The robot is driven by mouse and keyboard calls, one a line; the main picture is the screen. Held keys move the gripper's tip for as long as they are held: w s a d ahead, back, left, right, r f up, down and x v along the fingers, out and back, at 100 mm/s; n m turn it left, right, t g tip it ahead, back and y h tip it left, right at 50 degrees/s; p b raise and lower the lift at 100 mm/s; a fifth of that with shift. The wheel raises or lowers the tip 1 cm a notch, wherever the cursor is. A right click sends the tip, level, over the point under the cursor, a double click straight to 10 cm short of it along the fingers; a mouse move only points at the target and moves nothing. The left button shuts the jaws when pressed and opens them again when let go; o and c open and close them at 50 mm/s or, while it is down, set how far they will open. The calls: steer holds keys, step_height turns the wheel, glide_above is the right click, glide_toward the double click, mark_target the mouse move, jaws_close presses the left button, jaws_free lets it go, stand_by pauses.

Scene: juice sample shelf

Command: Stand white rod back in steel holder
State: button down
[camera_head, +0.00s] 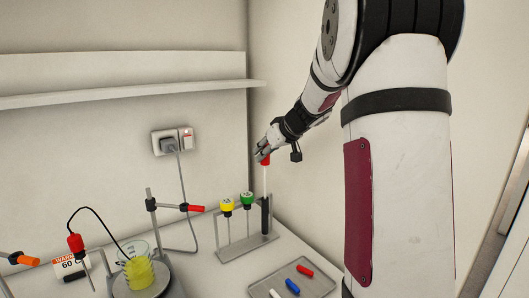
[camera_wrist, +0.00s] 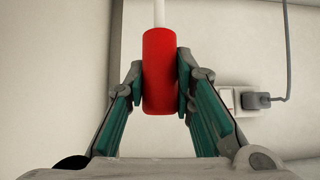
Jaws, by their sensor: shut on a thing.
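The white rod (camera_head: 265,183) with a red handle hangs upright below my gripper (camera_head: 263,155) at the right of the bench. In the wrist view my gripper (camera_wrist: 160,85) is shut on the red handle (camera_wrist: 160,60), and the white rod (camera_wrist: 159,13) runs from its far end. The steel holder (camera_head: 248,246) stands on the bench below, with a yellow-topped piece (camera_head: 227,206) and a green-topped piece (camera_head: 247,198) in it. The rod's lower end meets a black sleeve (camera_head: 265,215) at the holder's right end in the picture; I cannot tell whether it is inside.
A tray (camera_head: 262,287) with red, blue and white small pieces lies in front of the holder. To the left are a clamp stand (camera_head: 151,215) and a beaker of yellow liquid (camera_head: 139,273). A wall shelf (camera_head: 130,92) and socket (camera_head: 168,141) are behind.

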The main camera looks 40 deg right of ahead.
step_height(320, 180, down, 6)
steer(key=b, duration=0.7)
stand_by(3.7)
steer(key=shift+b, duration=0.65)
steer(key=shift+f+b, duration=0.7)
steer(key=shift+b, duration=0.25)
stand_by(0.4)
steer(key=c, duration=1.3)
jaws_free()
steer(key=shift+r, duration=0.1)
steer(key=v, duration=1.2)
